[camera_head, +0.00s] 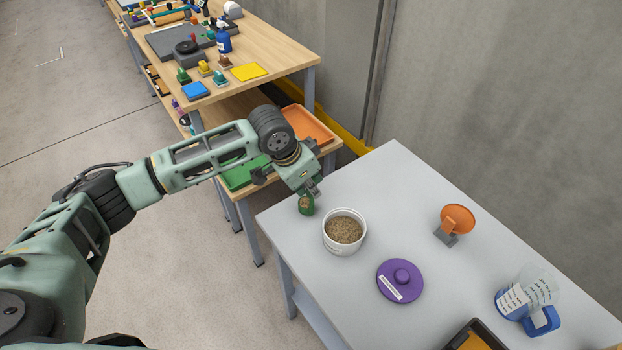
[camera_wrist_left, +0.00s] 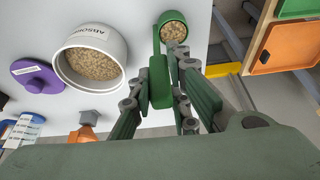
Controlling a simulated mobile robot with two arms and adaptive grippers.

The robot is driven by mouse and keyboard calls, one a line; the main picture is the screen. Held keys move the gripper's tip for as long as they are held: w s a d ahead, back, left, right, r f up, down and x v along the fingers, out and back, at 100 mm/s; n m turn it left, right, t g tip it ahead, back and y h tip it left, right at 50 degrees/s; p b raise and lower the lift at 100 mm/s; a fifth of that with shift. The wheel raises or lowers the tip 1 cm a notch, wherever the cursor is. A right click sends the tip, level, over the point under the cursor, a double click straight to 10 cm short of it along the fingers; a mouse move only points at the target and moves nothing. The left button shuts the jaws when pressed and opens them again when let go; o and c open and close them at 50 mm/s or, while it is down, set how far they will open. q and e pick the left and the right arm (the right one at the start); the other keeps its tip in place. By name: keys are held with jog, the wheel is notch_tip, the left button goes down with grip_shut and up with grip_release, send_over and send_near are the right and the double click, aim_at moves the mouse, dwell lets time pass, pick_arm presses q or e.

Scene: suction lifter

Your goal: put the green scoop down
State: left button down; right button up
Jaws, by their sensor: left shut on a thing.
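The green scoop (camera_head: 306,207) is at the tip of my left gripper (camera_head: 312,190), near the left edge of the grey table (camera_head: 385,175). In the left wrist view the scoop (camera_wrist_left: 173,18) holds brown granules, and my left gripper (camera_wrist_left: 170,85) is shut on its green handle. I cannot tell whether the scoop touches the table. A white tub (camera_head: 343,246) of the same granules stands just beside it and also shows in the left wrist view (camera_wrist_left: 118,78). My right gripper is not in view.
A purple lid (camera_head: 400,281), an orange scoop-like piece on a grey block (camera_head: 457,220), a blue-handled jug (camera_head: 540,322) and a dark tray (camera_head: 474,335) are on the table. A wooden workbench (camera_head: 275,50) with several items stands behind. The far table corner is clear.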

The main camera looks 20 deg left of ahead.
pick_arm(q)
jog(key=c, duration=1.7)
grip_release()
jog(key=shift+f, duration=0.1)
jog(key=shift+o, duration=0.2)
jog(key=b+v, duration=0.2)
jog(key=v, duration=1)
